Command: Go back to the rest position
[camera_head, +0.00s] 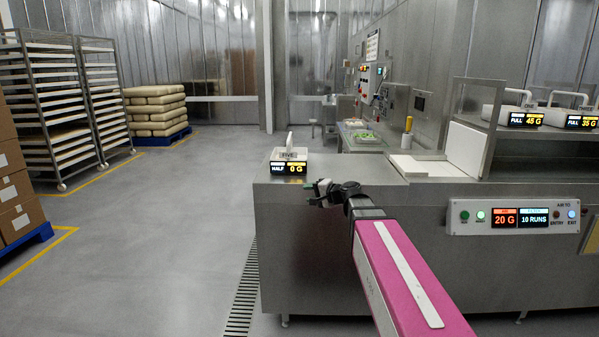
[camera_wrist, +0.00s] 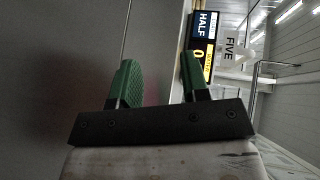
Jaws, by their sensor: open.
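My gripper (camera_head: 322,190) is at the end of my pink arm, in front of the near left part of the steel counter (camera_head: 350,172). In the wrist view my gripper (camera_wrist: 158,84) shows two green fingertips set apart with nothing between them. The wrist view shows the same display (camera_wrist: 201,45) and the "FIVE" piece (camera_wrist: 236,47) close beyond the right finger.
Two more scales reading 45 G (camera_head: 526,119) and 35 G (camera_head: 581,122) stand at the right. A control panel (camera_head: 514,216) is on the machine's front. Tray racks (camera_head: 52,105), stacked sacks (camera_head: 155,108) and boxes (camera_head: 18,185) stand left. The floor (camera_head: 170,220) between is clear.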

